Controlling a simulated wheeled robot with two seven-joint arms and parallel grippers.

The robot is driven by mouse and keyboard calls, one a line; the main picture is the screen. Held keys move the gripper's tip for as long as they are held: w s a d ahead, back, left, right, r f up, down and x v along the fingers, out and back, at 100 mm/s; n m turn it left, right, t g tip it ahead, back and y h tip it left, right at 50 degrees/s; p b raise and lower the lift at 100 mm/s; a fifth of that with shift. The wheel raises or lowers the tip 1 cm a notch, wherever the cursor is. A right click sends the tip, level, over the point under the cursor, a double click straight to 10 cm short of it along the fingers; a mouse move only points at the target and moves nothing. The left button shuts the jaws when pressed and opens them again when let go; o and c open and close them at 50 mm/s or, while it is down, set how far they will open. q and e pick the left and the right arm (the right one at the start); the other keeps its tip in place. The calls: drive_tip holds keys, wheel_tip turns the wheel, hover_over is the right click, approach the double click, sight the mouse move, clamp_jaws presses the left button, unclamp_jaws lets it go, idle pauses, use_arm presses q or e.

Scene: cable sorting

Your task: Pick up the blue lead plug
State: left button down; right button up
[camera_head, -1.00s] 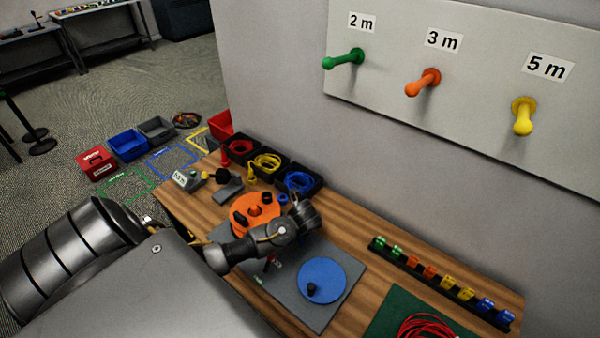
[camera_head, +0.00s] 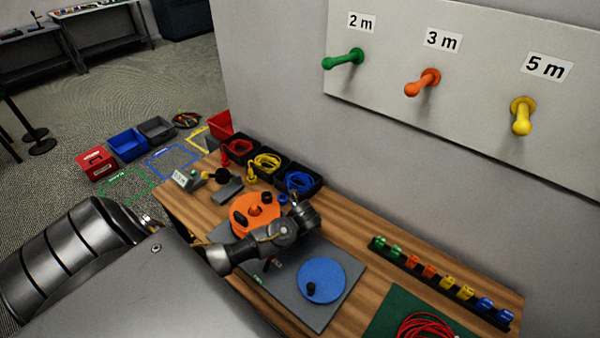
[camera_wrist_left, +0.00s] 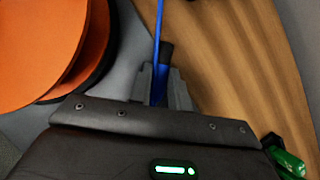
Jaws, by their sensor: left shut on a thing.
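The blue lead plug (camera_wrist_left: 159,84) is between the grey jaws of my left gripper (camera_wrist_left: 165,78) in the left wrist view. Its thin blue cable runs up from it, with a black piece beside it. The jaws are shut on the plug and cover part of it. In the head view my left gripper (camera_head: 298,212) is over the workbench, just in front of the black bin with the blue cable coil (camera_head: 299,181). The plug is hard to make out there. My right gripper is not in view.
An orange disc (camera_head: 245,220) lies left of the gripper and a blue disc (camera_head: 325,275) on the grey mat in front. Bins with red (camera_head: 238,148) and yellow (camera_head: 265,162) cables stand behind. A row of coloured clips (camera_head: 428,275) and a red coil (camera_head: 425,327) lie right.

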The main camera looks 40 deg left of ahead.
use_arm(q)
drive_tip(key=shift+r, duration=0.5)
drive_tip(key=s+d+r+b, duration=0.1)
drive_tip(key=s+d+r, duration=0.1)
drive_tip(key=s+r, duration=1)
drive_tip(key=shift+s, duration=1)
